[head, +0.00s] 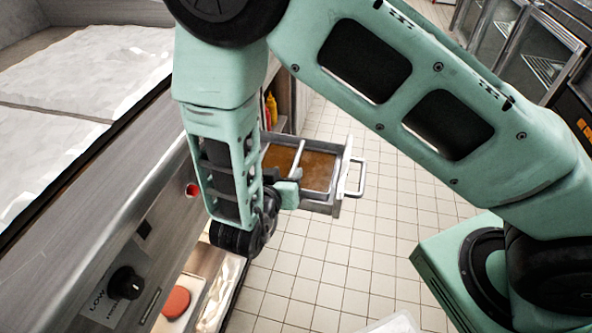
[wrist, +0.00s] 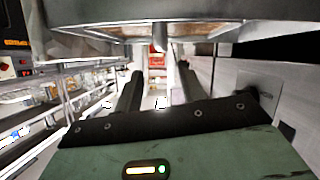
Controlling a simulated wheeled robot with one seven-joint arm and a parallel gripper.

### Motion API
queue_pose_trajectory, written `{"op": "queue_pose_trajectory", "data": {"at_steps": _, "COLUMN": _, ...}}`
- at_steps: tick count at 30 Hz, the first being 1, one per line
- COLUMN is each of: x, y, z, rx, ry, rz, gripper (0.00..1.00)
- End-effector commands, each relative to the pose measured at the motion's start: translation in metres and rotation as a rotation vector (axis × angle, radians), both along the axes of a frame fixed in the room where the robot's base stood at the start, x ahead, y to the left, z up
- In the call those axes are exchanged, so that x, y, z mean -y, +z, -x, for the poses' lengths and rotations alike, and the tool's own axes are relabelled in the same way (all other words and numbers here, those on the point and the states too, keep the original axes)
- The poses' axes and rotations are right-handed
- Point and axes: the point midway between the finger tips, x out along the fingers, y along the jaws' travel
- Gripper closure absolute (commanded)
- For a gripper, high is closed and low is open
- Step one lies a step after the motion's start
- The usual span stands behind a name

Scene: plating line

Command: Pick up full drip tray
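The drip tray (head: 318,170) is a grey metal tray with a divider and brown liquid in both compartments. It sticks out beside the counter front, about level, with its bar handle (head: 356,178) on the right. My arm covers its left near side. My gripper (head: 284,188) is at the tray's near side in the head view, mostly hidden by my wrist. In the wrist view, my gripper (wrist: 158,90) has two dark fingers spread apart with nothing held between them. A large grey, brown-marked surface fills the top of that view; I cannot tell if it is the tray.
The metal counter (head: 75,235) with a dark knob (head: 126,283) and a red button (head: 192,190) runs along the left. Red and yellow bottles (head: 271,108) stand behind my arm. A lower shelf holds a reddish round item (head: 176,302).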

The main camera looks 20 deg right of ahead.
Motion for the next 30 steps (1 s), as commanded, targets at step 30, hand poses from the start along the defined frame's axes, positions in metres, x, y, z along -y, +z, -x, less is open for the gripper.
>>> {"op": "queue_pose_trajectory", "data": {"at_steps": 30, "x": 0.044, "y": -0.034, "z": -0.061, "rx": 0.002, "ry": 0.002, "rz": -0.001, "gripper": 0.69}}
